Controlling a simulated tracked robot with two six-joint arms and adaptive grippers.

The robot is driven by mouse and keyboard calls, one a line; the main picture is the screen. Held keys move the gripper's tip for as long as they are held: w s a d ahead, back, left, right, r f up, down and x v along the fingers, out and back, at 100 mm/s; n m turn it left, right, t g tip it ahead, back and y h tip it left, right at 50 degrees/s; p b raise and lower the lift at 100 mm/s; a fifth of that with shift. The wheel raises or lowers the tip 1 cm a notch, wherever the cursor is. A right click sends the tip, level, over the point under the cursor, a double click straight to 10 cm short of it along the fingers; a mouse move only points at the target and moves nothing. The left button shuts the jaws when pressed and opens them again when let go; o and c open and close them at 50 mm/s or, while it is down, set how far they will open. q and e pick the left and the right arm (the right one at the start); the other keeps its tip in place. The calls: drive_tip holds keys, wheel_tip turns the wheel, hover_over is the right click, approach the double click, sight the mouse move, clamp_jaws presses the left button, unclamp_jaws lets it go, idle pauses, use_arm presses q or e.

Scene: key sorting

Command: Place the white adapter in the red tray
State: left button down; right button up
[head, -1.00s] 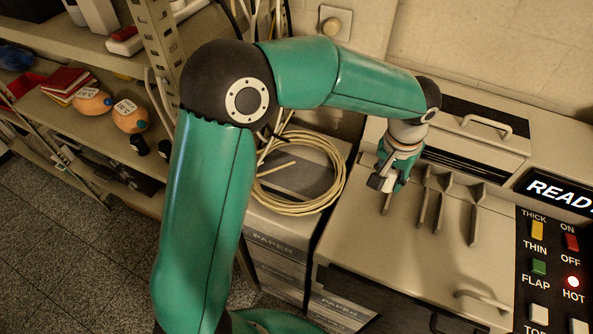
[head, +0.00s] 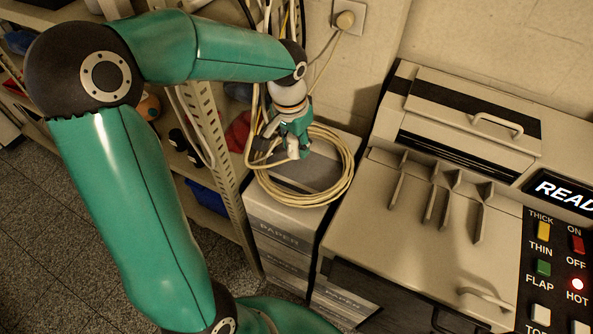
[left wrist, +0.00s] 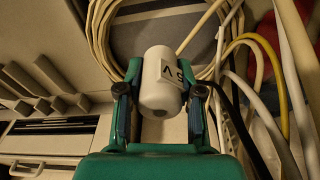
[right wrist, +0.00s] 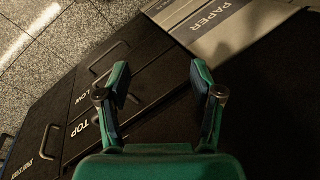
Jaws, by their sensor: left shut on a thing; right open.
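The white adapter (left wrist: 162,78) is a small white cylinder with a dark-lettered label. In the left wrist view it sits between the two fingers of my left gripper (left wrist: 160,92), which is shut on it. In the head view my left gripper (head: 280,148) hangs over the coiled cable, left of the large beige machine. My right gripper (right wrist: 160,78) is open and empty in the right wrist view. A red thing (head: 237,132) shows partly behind the shelf post and cables. I cannot tell whether it is the red tray.
The cable coil (head: 335,190) lies on a stack of paper boxes (head: 285,235). A perforated shelf post (head: 215,150) and hanging cables stand close to the left gripper. A blue bin (head: 208,198) is on the lower shelf. The beige machine (head: 365,225) has upright fins on top.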

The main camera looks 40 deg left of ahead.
use_arm(q)
hover_over(297, 179)
drive_tip(key=f, duration=0.7)
drive_tip(key=shift+s, duration=0.2)
drive_tip(key=shift+f, duration=2.1)
drive_tip(key=c, duration=1.2)
unclamp_jaws()
drive_tip(key=shift+f+b, duration=0.1)
drive_tip(key=shift+b, duration=0.25)
drive_tip(key=o, duration=0.5)
drive_tip(key=shift+c, duration=0.2)
